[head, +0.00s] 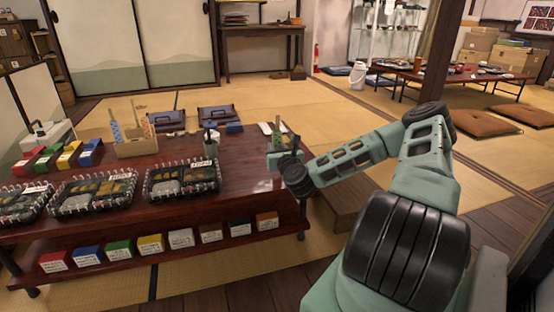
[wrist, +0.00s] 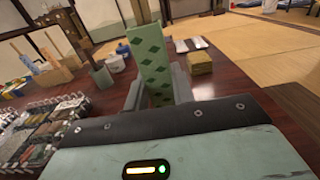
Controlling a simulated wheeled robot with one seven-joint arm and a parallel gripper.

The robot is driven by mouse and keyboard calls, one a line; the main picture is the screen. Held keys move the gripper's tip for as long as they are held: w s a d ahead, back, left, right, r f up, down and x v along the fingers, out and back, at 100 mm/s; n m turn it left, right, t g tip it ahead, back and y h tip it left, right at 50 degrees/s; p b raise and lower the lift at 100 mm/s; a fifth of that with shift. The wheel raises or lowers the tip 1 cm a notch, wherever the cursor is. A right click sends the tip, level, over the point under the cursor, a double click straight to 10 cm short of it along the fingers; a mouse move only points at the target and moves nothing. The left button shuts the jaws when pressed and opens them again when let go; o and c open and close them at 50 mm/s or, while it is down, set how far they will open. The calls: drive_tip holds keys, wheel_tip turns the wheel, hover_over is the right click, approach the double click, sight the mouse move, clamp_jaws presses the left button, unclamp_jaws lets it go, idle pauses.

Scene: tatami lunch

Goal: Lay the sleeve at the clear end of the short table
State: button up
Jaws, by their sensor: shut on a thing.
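A green sleeve with dark diamond marks (wrist: 150,60) stands upright between my gripper's fingers in the wrist view. In the head view the sleeve (head: 283,128) is small and partly hidden by my gripper (head: 278,157). My gripper is shut on it, over the right end of the near low dark-red table (head: 240,183). A gap between the sleeve and the tabletop cannot be judged. A second low table (head: 420,76) with dishes stands at the far right. The frames do not settle which is the short table.
Packed lunch trays (head: 182,181) line the near table's left and middle. A grey cup (head: 211,137), a wooden box (head: 135,147) and blue cases (head: 217,116) stand behind. A small yellowish stack (wrist: 200,64) lies right of the sleeve. Bare tabletop shows at the table's right.

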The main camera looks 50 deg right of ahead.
wheel_tip(320, 180, down, 2)
drive_tip(key=shift+f+b, duration=0.1)
drive_tip(key=shift+b, duration=0.2)
drive_tip(key=o, duration=0.9)
drive_tip(key=shift+o, duration=0.2)
